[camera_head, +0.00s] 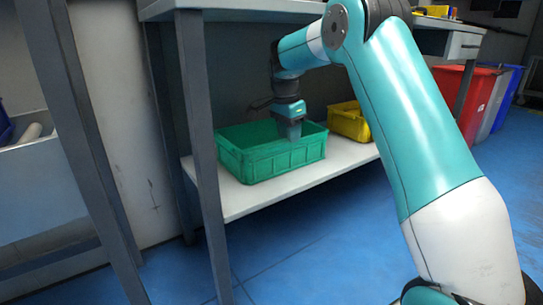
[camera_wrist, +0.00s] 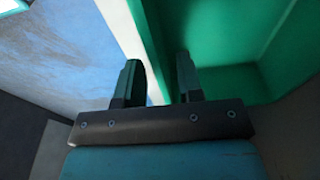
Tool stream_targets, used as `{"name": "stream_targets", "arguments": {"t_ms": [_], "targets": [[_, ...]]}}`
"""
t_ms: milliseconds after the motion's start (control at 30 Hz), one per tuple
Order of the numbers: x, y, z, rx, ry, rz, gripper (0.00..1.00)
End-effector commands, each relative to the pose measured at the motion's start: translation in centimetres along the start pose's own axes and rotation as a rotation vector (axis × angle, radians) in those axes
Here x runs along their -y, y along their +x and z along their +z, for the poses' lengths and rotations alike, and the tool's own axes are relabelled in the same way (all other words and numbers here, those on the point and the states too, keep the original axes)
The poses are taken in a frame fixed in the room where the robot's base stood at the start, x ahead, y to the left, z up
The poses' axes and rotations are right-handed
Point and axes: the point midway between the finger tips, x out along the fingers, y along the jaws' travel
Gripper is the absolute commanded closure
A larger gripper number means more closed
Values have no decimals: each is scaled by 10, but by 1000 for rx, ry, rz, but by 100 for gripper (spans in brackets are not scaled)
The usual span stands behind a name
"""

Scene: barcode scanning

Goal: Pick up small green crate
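The small green crate (camera_head: 270,160) stands upright on the white lower shelf, under the bench. My gripper (camera_head: 290,130) points down at the crate's near wall, toward its right end. In the wrist view, the two fingers of my gripper (camera_wrist: 160,82) are apart. The left finger is outside the crate over the white shelf, and the right finger is on the inner side. The green crate wall (camera_wrist: 152,35) runs between them, with a strip of white shelf visible beside the left finger. Whether a finger touches the wall cannot be told.
A yellow crate (camera_head: 350,121) stands on the shelf (camera_head: 255,199) just right of the green one. A grey bench leg (camera_head: 203,150) rises at the shelf's front left. The blue floor (camera_head: 300,250) in front is clear.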

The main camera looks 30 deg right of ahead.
Motion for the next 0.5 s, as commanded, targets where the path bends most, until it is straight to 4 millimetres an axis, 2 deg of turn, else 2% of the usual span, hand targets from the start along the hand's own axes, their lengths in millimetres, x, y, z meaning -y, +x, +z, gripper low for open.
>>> {"name": "stream_targets", "arguments": {"t_ms": [367,500], "targets": [[-3,46,-2,-1,-2,-1,66],[-3,50,-3,-2,-3,-2,66]]}}
